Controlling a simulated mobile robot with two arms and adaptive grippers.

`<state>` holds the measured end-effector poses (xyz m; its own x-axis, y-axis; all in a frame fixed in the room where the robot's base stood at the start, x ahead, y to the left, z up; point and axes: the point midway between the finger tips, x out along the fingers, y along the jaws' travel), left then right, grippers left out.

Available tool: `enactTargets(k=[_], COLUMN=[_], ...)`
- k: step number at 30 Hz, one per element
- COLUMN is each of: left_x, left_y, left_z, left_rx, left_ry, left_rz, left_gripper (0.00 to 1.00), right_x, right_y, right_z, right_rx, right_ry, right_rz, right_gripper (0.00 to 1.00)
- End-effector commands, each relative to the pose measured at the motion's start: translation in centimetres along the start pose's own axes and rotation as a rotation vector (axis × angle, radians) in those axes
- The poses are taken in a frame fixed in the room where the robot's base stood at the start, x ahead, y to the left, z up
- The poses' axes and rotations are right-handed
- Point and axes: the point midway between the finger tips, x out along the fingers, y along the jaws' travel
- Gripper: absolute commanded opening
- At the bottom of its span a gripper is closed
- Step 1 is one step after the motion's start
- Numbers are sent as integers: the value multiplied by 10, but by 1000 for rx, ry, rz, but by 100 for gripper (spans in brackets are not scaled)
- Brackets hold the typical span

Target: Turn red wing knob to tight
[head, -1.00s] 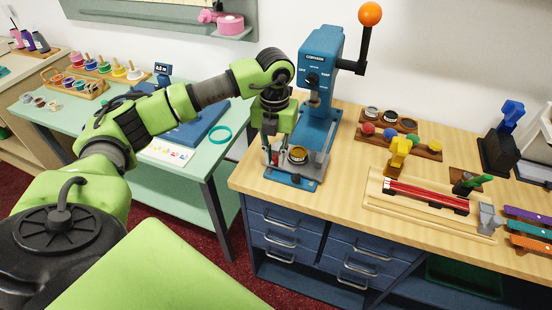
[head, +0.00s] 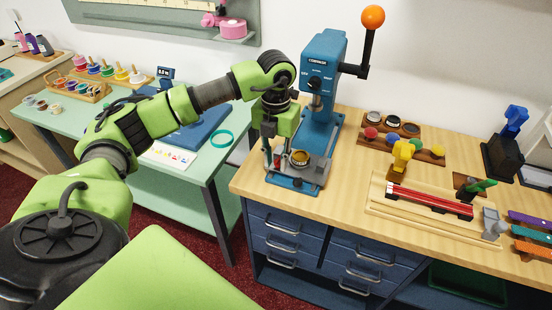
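A blue bench press (head: 320,85) with a lever ending in an orange ball stands on the wooden counter. A small red part (head: 277,161), which looks like the wing knob, shows at the left of its base, beside a round brass-coloured cup (head: 299,158). My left gripper (head: 273,160) points down over this spot, with its fingertips around or right beside the red part. The fingers hide most of it, so I cannot tell its angle or whether they grip it. My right gripper is out of view.
The press column stands close to the right of my gripper. Wooden racks with dark jars (head: 392,121) and coloured knobs (head: 403,144) lie farther right, with a tray of red rods (head: 430,200). The front left counter is clear. A green table (head: 190,183) stands left.

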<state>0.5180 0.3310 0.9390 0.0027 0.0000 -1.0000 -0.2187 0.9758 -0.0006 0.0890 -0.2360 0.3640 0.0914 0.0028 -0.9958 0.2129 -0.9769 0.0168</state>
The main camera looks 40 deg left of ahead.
Motion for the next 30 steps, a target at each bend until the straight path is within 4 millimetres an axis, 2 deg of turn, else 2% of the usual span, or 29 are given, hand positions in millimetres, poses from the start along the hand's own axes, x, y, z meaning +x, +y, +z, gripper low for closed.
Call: enactTargets(k=[8, 11, 21, 25, 30], left_x=[-5, -18, -88, -107, -119], left_y=[0, 0, -1, -1, 0], left_z=[0, 1, 1, 0, 0], left_rx=[0, 0, 0, 0, 0], left_ry=[0, -3, -3, -2, 0], left_rz=[-1, -1, -1, -1, 0], left_gripper=[22, 22, 22, 22, 22], right_x=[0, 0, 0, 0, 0], right_y=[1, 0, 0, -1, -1], right_z=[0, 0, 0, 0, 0], right_rx=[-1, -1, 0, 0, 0], right_ry=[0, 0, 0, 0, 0], right_rz=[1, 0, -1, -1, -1], right_gripper=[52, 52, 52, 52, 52])
